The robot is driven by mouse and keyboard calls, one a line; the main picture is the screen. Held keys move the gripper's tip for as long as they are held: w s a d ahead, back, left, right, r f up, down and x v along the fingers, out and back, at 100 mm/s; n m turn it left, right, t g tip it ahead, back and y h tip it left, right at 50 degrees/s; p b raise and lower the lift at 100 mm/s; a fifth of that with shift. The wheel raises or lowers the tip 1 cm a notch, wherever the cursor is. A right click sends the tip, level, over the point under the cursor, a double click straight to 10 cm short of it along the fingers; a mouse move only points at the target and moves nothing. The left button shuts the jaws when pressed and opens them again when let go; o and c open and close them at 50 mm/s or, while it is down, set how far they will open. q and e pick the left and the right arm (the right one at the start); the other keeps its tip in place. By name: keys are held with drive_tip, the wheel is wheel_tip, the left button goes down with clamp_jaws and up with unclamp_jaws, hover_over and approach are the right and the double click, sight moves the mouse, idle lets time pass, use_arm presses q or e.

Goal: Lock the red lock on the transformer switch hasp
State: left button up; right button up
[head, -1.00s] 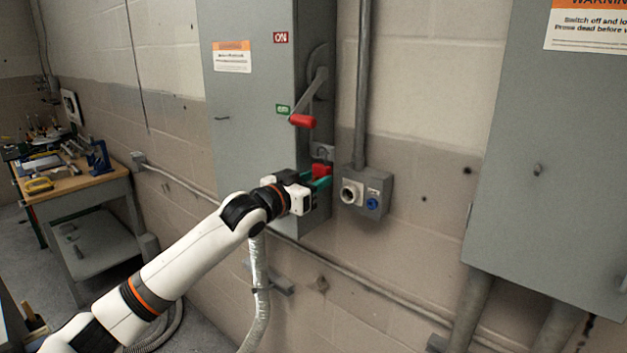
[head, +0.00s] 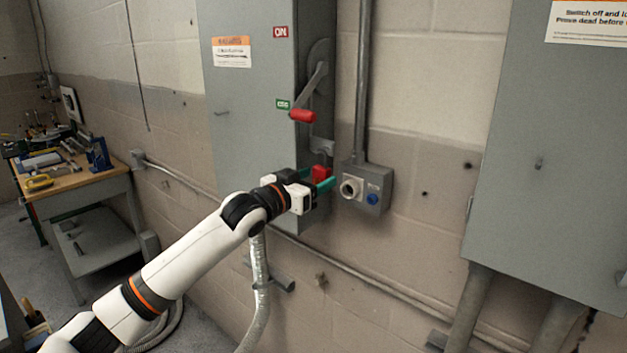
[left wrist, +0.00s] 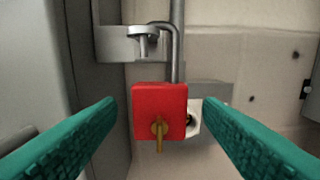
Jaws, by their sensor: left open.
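The red lock (left wrist: 160,100) hangs at the hasp (left wrist: 118,42), a brass key (left wrist: 158,132) in its underside. Its grey shackle is raised: the long right leg enters the body, while the short leg is at the hasp's round eye, with a gap above the body. In the head view the red lock (head: 320,173) shows below the switch lever with its red grip (head: 302,115), beside the green OFF label. My left gripper (head: 319,178) is open, its teal fingers on either side of the lock body, apart from it. My right gripper is out of view.
The grey switch cabinet (head: 255,100) is directly left of the lock. A small socket box (head: 368,188) with a blue button and a vertical conduit (head: 363,80) stand close on the right. A larger cabinet (head: 560,170) is far right; a cluttered workbench (head: 85,180) is at left.

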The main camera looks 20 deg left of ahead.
use_arm(q)
drive_tip(key=shift+s, duration=0.1)
drive_tip(key=shift+v, duration=2.45)
drive_tip(key=shift+s+a+f+b, duration=0.1)
drive_tip(key=shift+s+b, duration=0.15)
drive_tip(key=shift+b, duration=0.1)
drive_tip(key=b+v, duration=0.5)
drive_tip(key=v, duration=0.6)
drive_tip(key=shift+s+b, duration=0.25)
drive_tip(key=shift+b, duration=0.15)
